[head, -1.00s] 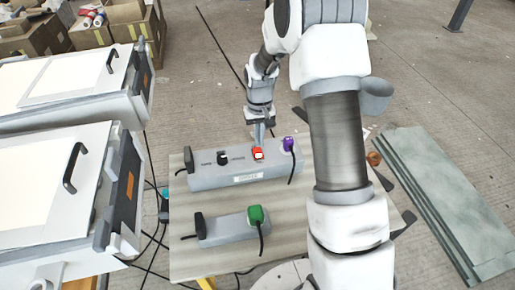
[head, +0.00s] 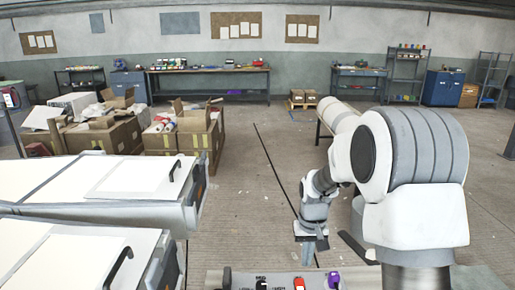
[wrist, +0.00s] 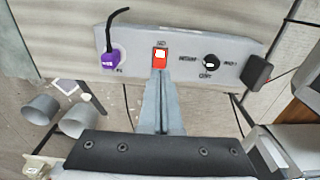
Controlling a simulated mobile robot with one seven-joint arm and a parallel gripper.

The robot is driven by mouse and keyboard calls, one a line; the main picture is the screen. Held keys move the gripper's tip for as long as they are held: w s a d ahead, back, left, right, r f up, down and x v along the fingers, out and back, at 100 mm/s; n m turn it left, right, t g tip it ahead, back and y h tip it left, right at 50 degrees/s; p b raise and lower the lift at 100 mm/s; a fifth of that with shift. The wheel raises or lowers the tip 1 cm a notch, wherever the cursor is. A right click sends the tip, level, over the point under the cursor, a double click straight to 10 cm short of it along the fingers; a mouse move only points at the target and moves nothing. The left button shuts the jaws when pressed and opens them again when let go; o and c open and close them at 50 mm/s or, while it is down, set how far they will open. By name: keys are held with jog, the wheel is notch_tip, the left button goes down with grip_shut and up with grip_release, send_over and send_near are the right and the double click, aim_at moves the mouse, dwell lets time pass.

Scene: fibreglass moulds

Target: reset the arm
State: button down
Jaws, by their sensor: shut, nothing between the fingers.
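My arm reaches out from the right of the head view, with my gripper (head: 308,262) pointing down near the bottom centre. In the wrist view my gripper (wrist: 161,78) has its fingers together, with nothing held. The fingertips point towards a grey control box (wrist: 185,35) and overlap the area just below its red switch (wrist: 160,58). I cannot tell the exact gap between the tips and the box. A purple plug (wrist: 109,61) with a black cord sits to the switch's left, and a black knob (wrist: 210,62) to its right.
White-topped cases (head: 110,180) with black handles fill the left of the head view. Cardboard boxes (head: 195,135) stand behind them. A long workbench (head: 210,72) and shelves line the far wall. Open concrete floor (head: 245,165) lies between.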

jog(key=s+r+t, duration=0.1)
jog(key=s+r, duration=0.4)
jog(key=r, duration=0.5)
jog(key=s+r+t+p, duration=0.1)
jog(key=s+r+t, duration=0.1)
jog(key=s+r, duration=0.4)
jog(key=s+r+t+p, duration=0.1)
jog(key=s+r, duration=0.6)
jog(key=s, duration=0.8)
jog(key=shift+t+p, duration=0.4)
jog(key=shift+t, duration=0.1)
jog(key=shift+w+a, duration=0.1)
jog(key=shift+a, duration=0.1)
